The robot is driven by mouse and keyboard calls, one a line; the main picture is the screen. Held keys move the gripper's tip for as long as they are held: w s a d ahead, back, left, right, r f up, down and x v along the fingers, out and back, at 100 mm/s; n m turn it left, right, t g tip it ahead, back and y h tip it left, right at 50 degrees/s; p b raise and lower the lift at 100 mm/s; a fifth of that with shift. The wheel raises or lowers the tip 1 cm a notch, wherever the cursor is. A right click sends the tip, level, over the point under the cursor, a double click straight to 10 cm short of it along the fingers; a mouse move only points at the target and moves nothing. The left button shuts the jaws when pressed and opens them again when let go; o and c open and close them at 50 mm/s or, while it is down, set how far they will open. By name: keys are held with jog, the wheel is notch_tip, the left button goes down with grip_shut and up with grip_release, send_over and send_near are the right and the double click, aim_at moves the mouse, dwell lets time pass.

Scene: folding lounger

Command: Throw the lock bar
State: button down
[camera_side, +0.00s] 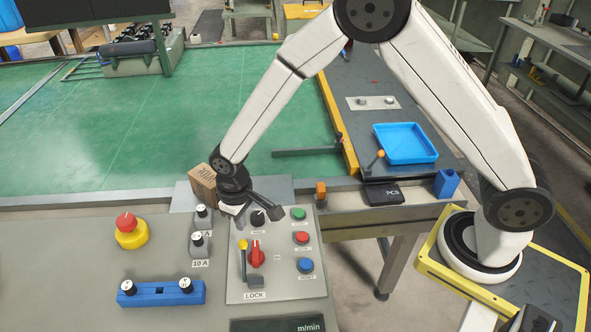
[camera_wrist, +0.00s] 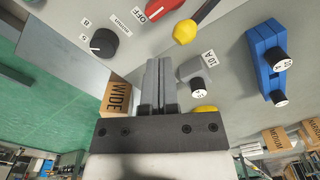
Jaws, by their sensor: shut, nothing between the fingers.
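The lock bar (camera_side: 243,262) is a slim bar with a yellow knob at its upper end, standing just left of the red rotary switch (camera_side: 256,254) and above the LOCK label. In the wrist view the lock bar's yellow knob (camera_wrist: 185,32) shows at the top, beside the red switch marked OFF (camera_wrist: 172,14). My gripper (camera_side: 231,209) hangs over the panel's far edge, beyond the lock bar and apart from it. In the wrist view my gripper (camera_wrist: 160,64) has its two grey fingers together, with nothing between them.
A cardboard box (camera_side: 203,185) stands just left of my gripper. A black knob (camera_side: 257,217), coloured buttons (camera_side: 301,237) and a red emergency stop (camera_side: 128,225) surround the area. A blue block (camera_side: 162,293) sits nearer.

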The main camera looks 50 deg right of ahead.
aim_at(244, 261)
jog(key=shift+f, duration=0.2)
jog(key=shift+f, duration=1.85)
jog(key=shift+s+a+f, duration=0.1)
jog(key=shift+s+a, duration=0.25)
